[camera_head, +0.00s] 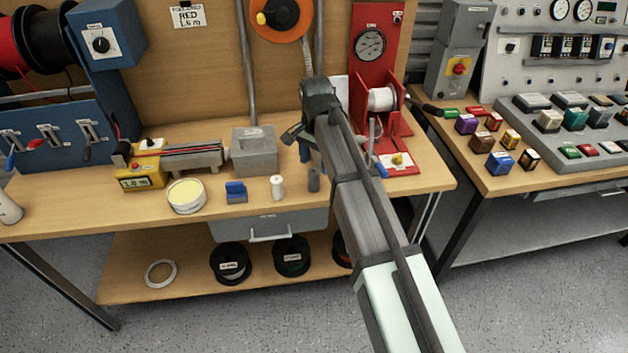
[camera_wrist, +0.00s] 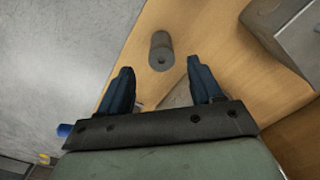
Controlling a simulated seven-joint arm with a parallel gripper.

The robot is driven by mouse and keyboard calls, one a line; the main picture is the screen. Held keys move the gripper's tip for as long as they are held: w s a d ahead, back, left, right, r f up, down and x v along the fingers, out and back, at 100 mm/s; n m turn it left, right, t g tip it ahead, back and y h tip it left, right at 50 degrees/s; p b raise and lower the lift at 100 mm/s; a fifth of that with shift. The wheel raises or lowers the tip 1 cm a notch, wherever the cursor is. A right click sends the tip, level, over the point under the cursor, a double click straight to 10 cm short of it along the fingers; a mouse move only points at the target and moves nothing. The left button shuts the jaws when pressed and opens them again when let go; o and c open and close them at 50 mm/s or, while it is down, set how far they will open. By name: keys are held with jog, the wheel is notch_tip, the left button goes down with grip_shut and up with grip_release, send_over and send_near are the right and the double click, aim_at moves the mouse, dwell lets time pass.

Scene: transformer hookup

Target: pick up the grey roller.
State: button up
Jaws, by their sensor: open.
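The grey roller (camera_head: 314,180) is a small upright cylinder on the workbench, near its front edge, to the right of a white roller (camera_head: 277,187). In the wrist view, the grey roller (camera_wrist: 161,52) stands beyond the fingertips and between their lines, with a hole in its end. My gripper (camera_wrist: 163,80) is open, with two dark blue fingers spread and nothing between them. In the head view, my gripper (camera_head: 303,150) is above the bench just behind the roller, partly hidden by my arm.
A grey metal box (camera_head: 254,152) stands behind and left of the roller; its side also shows in the wrist view (camera_wrist: 285,20). A blue block (camera_head: 236,192) and a round tub (camera_head: 186,196) are further left. A red spool stand (camera_head: 394,125) is to the right.

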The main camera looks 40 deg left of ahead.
aim_at(314, 171)
jog(key=shift+s+a+f, duration=0.1)
jog(key=shift+s+f, duration=0.05)
jog(key=shift+f, duration=2.5)
jog(key=shift+c, duration=0.2)
jog(key=c, duration=1.1)
